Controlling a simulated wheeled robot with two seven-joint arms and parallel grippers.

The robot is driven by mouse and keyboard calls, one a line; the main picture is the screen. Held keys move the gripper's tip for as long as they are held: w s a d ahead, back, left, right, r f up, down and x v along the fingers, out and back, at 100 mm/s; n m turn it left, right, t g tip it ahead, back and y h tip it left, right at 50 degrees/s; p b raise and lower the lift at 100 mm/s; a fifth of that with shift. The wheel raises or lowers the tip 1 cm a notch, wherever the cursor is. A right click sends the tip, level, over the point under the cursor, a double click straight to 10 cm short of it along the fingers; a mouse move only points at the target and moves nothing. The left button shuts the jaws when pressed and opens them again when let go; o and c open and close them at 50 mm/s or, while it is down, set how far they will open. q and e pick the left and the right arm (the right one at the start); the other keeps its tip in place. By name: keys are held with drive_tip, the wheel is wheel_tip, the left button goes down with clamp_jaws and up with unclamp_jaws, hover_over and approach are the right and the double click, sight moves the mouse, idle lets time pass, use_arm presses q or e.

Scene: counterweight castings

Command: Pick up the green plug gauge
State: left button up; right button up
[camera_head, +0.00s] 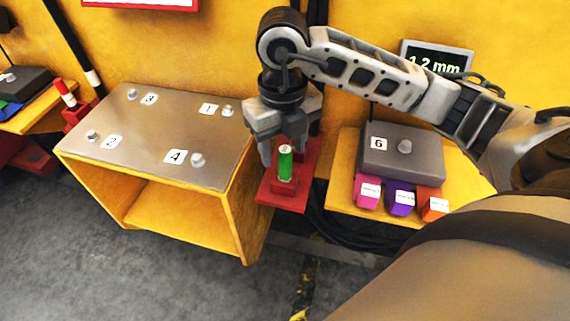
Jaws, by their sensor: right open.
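The green plug gauge (285,164) stands upright in a red holder (291,189) on a red stand, between the metal-topped table and the yellow bench on the right. My right gripper (283,157) points down at the gauge, with its fingers open around or just behind its upper part. I cannot tell whether the fingers touch it. My left gripper does not show.
A yellow table with a grey metal top (170,130) and numbered knobs stands left of the gauge. On the right, a grey casting (402,155) marked 6 sits behind pink, purple and orange blocks. A red-and-white gauge (66,93) stands far left.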

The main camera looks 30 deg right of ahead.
sight(285, 165)
drive_tip(key=f, duration=0.5)
drive_tip(key=shift+d+f+p, duration=0.2)
drive_tip(key=shift+f+p, duration=0.15)
drive_tip(key=shift+p, duration=0.05)
clamp_jaws()
drive_tip(key=shift+r, duration=0.1)
